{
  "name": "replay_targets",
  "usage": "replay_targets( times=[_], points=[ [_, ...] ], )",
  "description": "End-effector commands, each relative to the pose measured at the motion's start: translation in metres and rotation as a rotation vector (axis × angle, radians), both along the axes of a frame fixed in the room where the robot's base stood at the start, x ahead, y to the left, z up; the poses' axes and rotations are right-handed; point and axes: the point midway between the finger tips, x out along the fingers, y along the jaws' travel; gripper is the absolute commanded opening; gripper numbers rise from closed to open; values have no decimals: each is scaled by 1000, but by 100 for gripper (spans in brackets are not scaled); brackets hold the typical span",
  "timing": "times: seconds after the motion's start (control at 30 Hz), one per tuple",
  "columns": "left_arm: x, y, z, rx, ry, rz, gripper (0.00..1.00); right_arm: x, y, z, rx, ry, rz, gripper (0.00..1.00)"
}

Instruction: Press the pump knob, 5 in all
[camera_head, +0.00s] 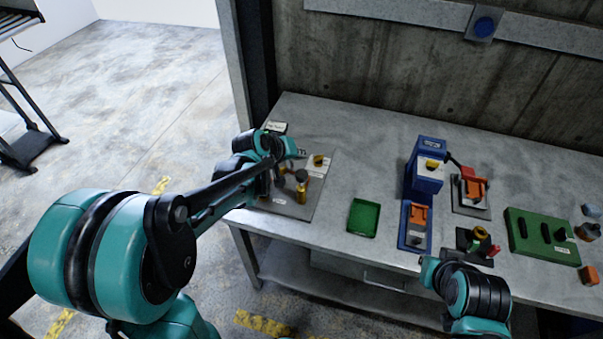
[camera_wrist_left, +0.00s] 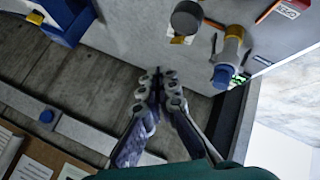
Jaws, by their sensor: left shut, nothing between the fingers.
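A grey base plate (camera_head: 288,207) lies at the left end of the table. On it stands a brass post with a dark round knob (camera_head: 302,176), which looks like the pump; I cannot read its label. My left gripper (camera_head: 276,172) is just left of and behind this post, partly hidden by its own wrist. In the left wrist view my left gripper (camera_wrist_left: 160,76) is shut and empty, its fingers together. A dark round knob (camera_wrist_left: 187,18) shows there above the fingertips, apart from them. My right arm shows at the lower right, but its fingers are not visible.
A green tray (camera_head: 364,218) lies right of the plate. Blue machines (camera_head: 418,215) with orange parts, a green block (camera_head: 542,238) and small fixtures crowd the right side. A concrete wall with a blue button (camera_head: 484,26) stands behind. The table's back middle is clear.

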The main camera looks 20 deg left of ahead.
Motion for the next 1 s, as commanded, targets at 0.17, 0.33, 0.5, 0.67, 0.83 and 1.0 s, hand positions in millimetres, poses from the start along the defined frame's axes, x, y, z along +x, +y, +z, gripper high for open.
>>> replay_targets(
  times=[0.17, 0.33, 0.5, 0.67, 0.83, 1.0],
  points=[
    [0, 0, 2, -26, 10, 25, 0, 0, 0, 2, 0, 0, 0, 0],
    [0, 1, 10, -190, 74, 182, 0, 0, 0, 12, 0, 0, 0, 0],
    [0, 1, 22, -476, 192, 455, 0, 0, 0, 28, 0, 0, 0, 0],
    [0, 0, 31, -733, 304, 708, 0, 0, 0, 40, 0, 0, 0, 0],
    [-1, 0, 37, -925, 394, 900, 0, 0, 0, 48, 0, 0, 0, 0],
    [-1, 0, 39, -1014, 437, 990, 0, 0, 0, 50, 0, 0, 0, 0]
  ],
)
